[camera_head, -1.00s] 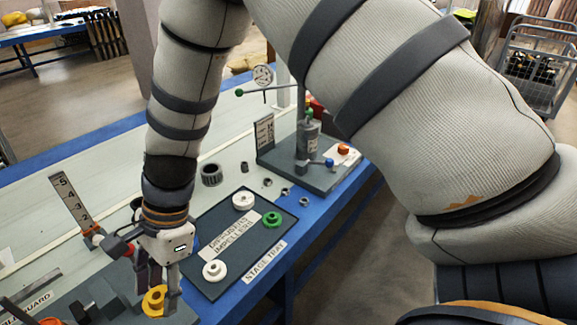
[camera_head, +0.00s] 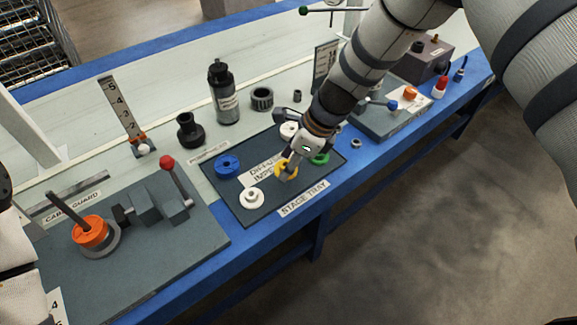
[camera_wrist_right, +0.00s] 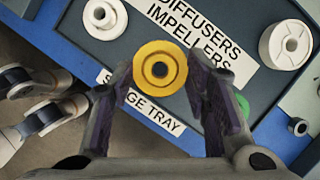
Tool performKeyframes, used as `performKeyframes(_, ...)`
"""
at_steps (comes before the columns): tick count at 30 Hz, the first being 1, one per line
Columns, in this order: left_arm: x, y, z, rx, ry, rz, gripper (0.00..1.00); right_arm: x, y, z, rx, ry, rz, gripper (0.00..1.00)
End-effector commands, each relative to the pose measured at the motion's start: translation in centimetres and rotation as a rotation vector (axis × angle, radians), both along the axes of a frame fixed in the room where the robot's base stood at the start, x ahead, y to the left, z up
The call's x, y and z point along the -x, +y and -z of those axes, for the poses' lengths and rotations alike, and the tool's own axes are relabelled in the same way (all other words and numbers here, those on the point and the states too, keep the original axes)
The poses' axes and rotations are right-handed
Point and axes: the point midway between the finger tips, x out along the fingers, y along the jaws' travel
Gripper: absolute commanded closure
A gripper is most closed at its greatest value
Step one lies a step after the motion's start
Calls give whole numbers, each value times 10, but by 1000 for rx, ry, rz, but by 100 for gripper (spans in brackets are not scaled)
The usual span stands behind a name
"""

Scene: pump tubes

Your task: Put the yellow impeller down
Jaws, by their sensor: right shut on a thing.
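The yellow impeller (camera_head: 281,171) is at the middle of the stage tray (camera_head: 241,216), over the edge of its printed label. My right gripper (camera_head: 289,170) is shut on it. In the right wrist view the yellow impeller (camera_wrist_right: 160,67) sits between the two dark finger pads of the right gripper (camera_wrist_right: 165,88). I cannot tell if its underside touches the tray. A white part (camera_head: 251,197) lies at the tray's near left. A blue part (camera_head: 228,165), a green part (camera_head: 319,158) and another white part (camera_head: 289,130) are also on the tray. My left gripper is not in view.
Left of the tray is a grey fixture plate (camera_head: 160,250) with an orange part (camera_head: 90,232) and a red-knobbed lever (camera_head: 168,162). Behind the tray stand a dark bottle (camera_head: 223,95) and a black fitting (camera_head: 190,131). A press base (camera_head: 375,124) is to the right.

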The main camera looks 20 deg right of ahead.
Motion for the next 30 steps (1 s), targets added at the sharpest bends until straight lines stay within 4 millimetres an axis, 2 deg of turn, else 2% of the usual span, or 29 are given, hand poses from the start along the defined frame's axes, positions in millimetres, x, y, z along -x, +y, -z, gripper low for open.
performKeyframes(1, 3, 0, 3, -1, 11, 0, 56, -4, -2, 8, 0, 3, 0, 97)
performKeyframes(5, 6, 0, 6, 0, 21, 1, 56, -12, -6, 16, 1, -1, -1, 97)
performKeyframes(10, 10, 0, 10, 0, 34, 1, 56, -13, -7, 44, -1, 0, 1, 97)
performKeyframes(17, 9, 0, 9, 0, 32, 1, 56, -14, -6, 43, 1, -6, -1, 97)
performKeyframes(24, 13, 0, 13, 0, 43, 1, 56, -13, -6, 52, 0, -4, -1, 97)
performKeyframes(25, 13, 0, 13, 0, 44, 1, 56, -13, -6, 52, 0, -4, -1, 55)
performKeyframes(27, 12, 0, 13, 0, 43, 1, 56, -13, -6, 52, 1, -3, -1, 39)
performKeyframes(30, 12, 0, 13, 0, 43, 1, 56, -12, -7, 52, 1, -3, -1, 37)
